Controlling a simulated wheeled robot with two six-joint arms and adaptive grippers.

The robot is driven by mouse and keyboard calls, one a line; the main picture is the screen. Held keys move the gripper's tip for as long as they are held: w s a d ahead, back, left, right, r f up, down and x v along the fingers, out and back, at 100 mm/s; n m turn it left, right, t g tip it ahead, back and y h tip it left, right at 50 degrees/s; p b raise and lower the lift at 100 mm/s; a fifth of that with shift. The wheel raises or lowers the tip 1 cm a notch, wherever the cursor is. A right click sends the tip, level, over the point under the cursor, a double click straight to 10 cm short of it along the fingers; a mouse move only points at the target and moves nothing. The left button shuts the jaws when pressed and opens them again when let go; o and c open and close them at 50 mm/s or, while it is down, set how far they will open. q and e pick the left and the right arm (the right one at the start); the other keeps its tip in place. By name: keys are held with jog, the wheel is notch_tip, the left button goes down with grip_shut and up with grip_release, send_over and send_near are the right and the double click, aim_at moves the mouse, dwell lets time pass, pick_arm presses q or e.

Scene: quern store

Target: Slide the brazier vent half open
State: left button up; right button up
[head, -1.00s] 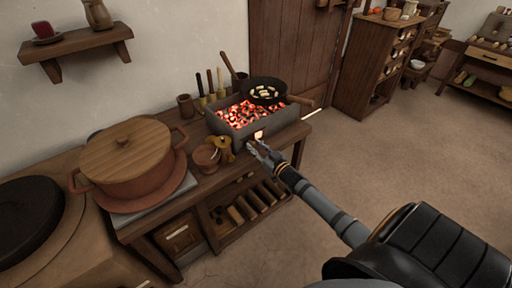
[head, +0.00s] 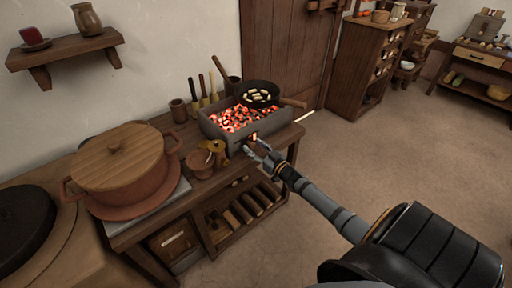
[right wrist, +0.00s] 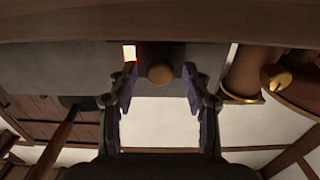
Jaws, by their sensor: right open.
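The brazier (head: 278,127) is a grey box of glowing coals on the wooden bench. A small bright opening in its front face (head: 254,137) glows; it also shows in the right wrist view (right wrist: 129,52). Beside that opening is a round wooden knob (right wrist: 160,74) on the grey front. My right gripper (head: 264,150) is at the brazier's front. In the right wrist view its fingers (right wrist: 160,85) are open, one on each side of the knob, with gaps visible. The knob is hidden in the head view. My left gripper is not in view.
A pan (head: 259,94) with pale pieces sits over the coals, its handle pointing right. A copper cup (head: 201,164) and brass item (head: 214,148) stand left of my gripper. A lidded pot (head: 122,172) is farther left. The floor at right is clear.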

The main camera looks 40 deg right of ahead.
jog(key=s, duration=1.2)
jog(key=shift+d, duration=0.45)
jog(key=s+d+f+g+h, duration=0.1)
jog(key=s+f+g, duration=0.1)
jog(key=f, duration=0.6)
jog(key=s+d+f+g+h, duration=0.1)
jog(key=s+f+g, duration=0.15)
jog(key=f, duration=0.55)
jog(key=s+a+f+m+g, duration=0.1)
jog(key=s+a+f+g, duration=0.25)
jog(key=s+f, duration=0.5)
jog(key=s+a+f+g, duration=0.35)
jog(key=s+f, duration=0.25)
jog(key=f, duration=0.6)
jog(key=s+a+f+g, duration=0.5)
jog(key=s+a+f, duration=0.15)
jog(key=s, duration=0.25)
pick_arm(q)
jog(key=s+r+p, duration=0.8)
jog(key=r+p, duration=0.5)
jog(key=p, duration=0.5)
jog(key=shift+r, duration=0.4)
pick_arm(e)
jog(key=s+a+r, duration=0.1)
jog(key=s+r, duration=0.8)
jog(key=r, duration=0.4)
jog(key=shift+s+r+n, duration=0.3)
jog(key=shift+r, duration=0.05)
